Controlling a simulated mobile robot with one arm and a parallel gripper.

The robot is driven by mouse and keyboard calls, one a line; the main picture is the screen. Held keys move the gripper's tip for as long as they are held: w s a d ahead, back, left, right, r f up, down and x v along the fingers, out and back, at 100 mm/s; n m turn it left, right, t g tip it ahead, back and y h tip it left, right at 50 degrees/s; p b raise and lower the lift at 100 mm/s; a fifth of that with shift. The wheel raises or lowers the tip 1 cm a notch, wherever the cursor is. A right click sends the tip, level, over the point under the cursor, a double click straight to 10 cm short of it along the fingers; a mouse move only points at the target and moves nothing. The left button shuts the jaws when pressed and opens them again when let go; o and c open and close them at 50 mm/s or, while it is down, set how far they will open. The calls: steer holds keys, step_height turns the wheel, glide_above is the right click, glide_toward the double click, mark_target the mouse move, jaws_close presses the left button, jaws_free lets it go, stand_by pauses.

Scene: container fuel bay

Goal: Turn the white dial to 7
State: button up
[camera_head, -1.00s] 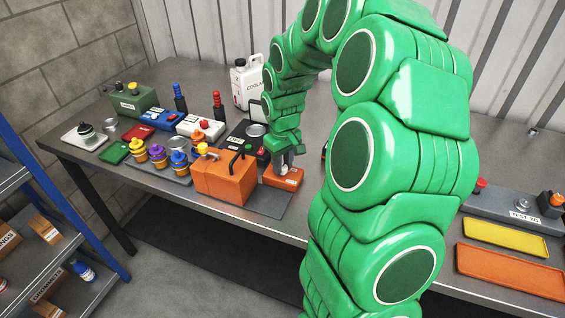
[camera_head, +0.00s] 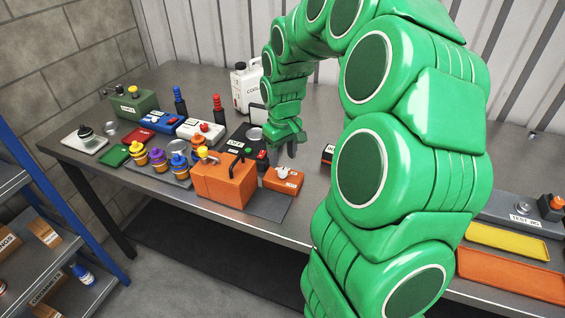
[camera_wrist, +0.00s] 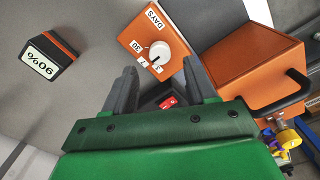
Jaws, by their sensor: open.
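The white dial (camera_head: 283,170) is a round knob on top of a small orange box (camera_head: 288,184), on the bench right of the larger orange box. In the wrist view the dial (camera_wrist: 159,49) shows with a dark pointer line on its lower side. The box (camera_wrist: 138,38) is labelled DAYS, with printed numbers along the dial's lower side, including a 7. The pointer points near the 7 and the number right of it; which one exactly I cannot tell. My gripper (camera_head: 286,152) is open and empty, raised above and behind the dial, its fingers (camera_wrist: 160,72) apart.
A larger orange box (camera_head: 224,184) with a black handle stands close left of the dial box. A white coolant jug (camera_head: 246,86) stands behind.

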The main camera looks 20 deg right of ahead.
mark_target(282, 171)
steer(key=shift+r, duration=1.6)
steer(key=shift+s+a+r, duration=0.15)
steer(key=shift+s+a, duration=0.05)
steer(key=shift+s, duration=0.05)
steer(key=s+a+r+m, duration=0.1)
steer(key=s+a, duration=0.2)
steer(key=s, duration=0.8)
steer(key=s+a+r+m+g, duration=0.1)
steer(key=s+a, duration=0.3)
steer(key=s, duration=0.7)
steer(key=s+a+r+m, duration=0.1)
steer(key=s+a, duration=0.2)
steer(key=s, duration=0.8)
steer(key=shift+a+r+g, duration=0.35)
steer(key=shift+g, duration=0.05)
